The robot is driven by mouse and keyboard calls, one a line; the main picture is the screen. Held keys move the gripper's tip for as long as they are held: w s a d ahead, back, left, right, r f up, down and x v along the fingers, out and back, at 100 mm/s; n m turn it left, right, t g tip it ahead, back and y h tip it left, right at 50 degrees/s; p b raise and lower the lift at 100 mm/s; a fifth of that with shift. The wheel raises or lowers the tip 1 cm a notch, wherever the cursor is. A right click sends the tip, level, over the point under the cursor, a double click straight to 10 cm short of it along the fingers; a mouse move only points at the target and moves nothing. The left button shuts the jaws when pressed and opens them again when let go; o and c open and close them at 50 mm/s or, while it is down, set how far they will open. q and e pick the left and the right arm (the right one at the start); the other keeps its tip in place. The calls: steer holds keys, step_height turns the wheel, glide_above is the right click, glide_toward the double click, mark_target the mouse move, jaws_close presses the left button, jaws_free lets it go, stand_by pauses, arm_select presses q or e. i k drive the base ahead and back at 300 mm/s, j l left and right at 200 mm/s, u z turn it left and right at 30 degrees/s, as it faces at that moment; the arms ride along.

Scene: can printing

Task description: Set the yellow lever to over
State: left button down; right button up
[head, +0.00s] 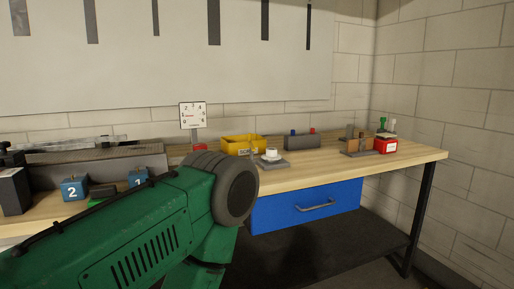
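I cannot make out a yellow lever in the head view. A white dial plate (192,115) with numbers and a red pointer mark stands on a post above a small red block (199,147) at the back of the workbench. A large green link of my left arm crosses the lower left and hides the bench below the dial. Neither of my grippers shows.
The wooden workbench (418,157) carries a yellow bin (236,148), a grey stand with a white piece (271,156), a grey block with blue and red tops (302,142), a red box (386,145) and numbered blue blocks (74,188). A blue drawer (305,207) hangs below.

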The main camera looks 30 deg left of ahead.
mark_target(251, 143)
steer(key=i+j, duration=0.15)
steer(key=i, duration=0.2)
steer(key=i+j, duration=0.2)
steer(key=i, duration=0.2)
steer(key=i+j+u, duration=0.1)
steer(key=i, duration=0.25)
